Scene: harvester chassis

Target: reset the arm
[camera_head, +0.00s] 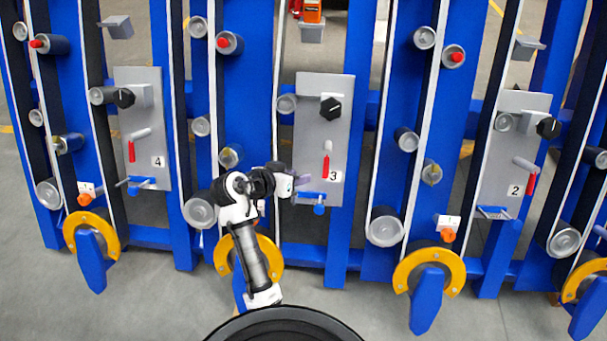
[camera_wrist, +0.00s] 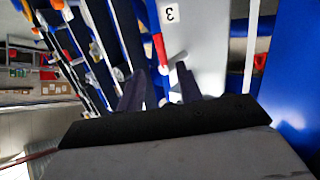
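My arm reaches up from the bottom centre in the head view. My gripper (camera_head: 300,181) is in front of the lower left of the grey panel (camera_head: 309,98) marked 3. In the wrist view my gripper (camera_wrist: 161,82) has its two dark fingers apart, with nothing visible held between them. The red-handled lever (camera_head: 326,166) of panel 3 is just right of the gripper and points down. In the wrist view the red handle (camera_wrist: 160,50) shows beyond the gap between the fingertips. I cannot tell how far away it is.
Panel 4 (camera_head: 138,90) stands to the left and panel 2 (camera_head: 525,102) to the right. Blue posts, rollers and yellow guards surround them. Grey floor (camera_head: 150,305) is open in front.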

